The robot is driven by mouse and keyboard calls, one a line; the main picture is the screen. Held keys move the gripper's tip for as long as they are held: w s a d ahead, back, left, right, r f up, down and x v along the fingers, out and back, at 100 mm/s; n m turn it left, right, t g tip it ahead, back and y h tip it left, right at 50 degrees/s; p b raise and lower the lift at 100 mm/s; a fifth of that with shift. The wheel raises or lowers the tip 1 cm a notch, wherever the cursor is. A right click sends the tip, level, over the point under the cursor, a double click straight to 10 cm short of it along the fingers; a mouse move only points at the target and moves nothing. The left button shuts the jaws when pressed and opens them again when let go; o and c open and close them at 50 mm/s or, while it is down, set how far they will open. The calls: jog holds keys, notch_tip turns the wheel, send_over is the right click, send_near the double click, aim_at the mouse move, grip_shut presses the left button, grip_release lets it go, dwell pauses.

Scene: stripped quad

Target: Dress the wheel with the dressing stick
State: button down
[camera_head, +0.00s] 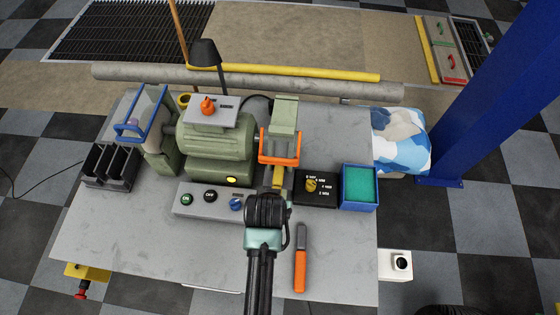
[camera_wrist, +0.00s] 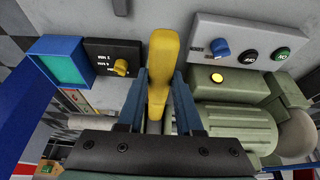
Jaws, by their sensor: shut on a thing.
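The handle also shows in the head view (camera_head: 278,180), just below the orange-trimmed housing (camera_head: 279,150) at the grinder's right end. The wheel there is hidden. An orange-handled stick with a grey upper part (camera_head: 300,262) lies on the bench, apart from and right of my arm; I cannot tell for sure whether it is the dressing stick.
A switch panel (camera_head: 205,203) lies left of my gripper. A black dial box with a yellow knob (camera_head: 312,186) and a blue tray with a teal inside (camera_head: 359,188) stand right. A black rack (camera_head: 109,168) is at left. The bench front (camera_head: 165,250) is mostly clear.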

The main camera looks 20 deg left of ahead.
jog(key=shift+r, duration=0.1)
dwell(0.4)
jog(key=s+p, duration=0.1)
jog(key=s+d+p, duration=0.1)
jog(key=s, duration=0.1)
jog(key=s+p, duration=0.1)
jog(key=shift+s+d+r+p, duration=0.15)
jog(key=shift+s+r+p, duration=0.1)
jog(key=shift+r+p, duration=0.15)
jog(key=shift+s+d+p, duration=0.15)
jog(key=shift+s+p, duration=0.15)
jog(key=shift+s, duration=0.25)
jog(key=shift+s+d+p, duration=0.15)
jog(key=shift+s+p, duration=0.1)
jog(key=shift+s, duration=0.3)
